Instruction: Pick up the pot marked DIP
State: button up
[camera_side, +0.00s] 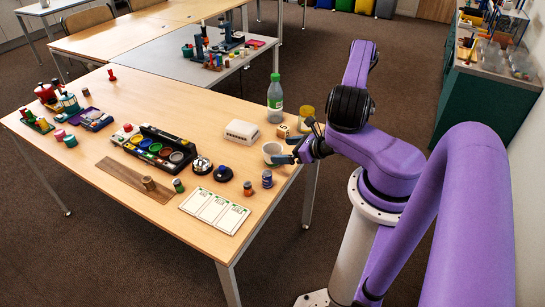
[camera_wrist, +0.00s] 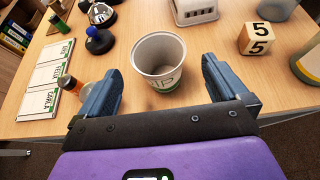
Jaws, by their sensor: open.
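A white pot (camera_side: 272,152) stands upright near the table's right end in the side view. I read "IP"; the start of the word is unclear. My gripper (camera_side: 287,149) is just right of the pot in the side view. In the wrist view my gripper (camera_wrist: 161,66) is open, one finger on each side of the pot's near part, with gaps showing on both sides. Nothing is held.
A green bottle (camera_side: 275,98) and a white box (camera_side: 242,132) stand behind. White cards (camera_side: 214,210) lie in front.

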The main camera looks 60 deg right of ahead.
aim_at(265, 150)
jog(key=shift+r+x, duration=0.15)
jog(key=shift+x, duration=1.25)
jog(key=shift+r+x, duration=0.1)
jog(key=shift+x, duration=1.25)
jog(key=shift+w, duration=0.1)
jog(key=c, duration=1)
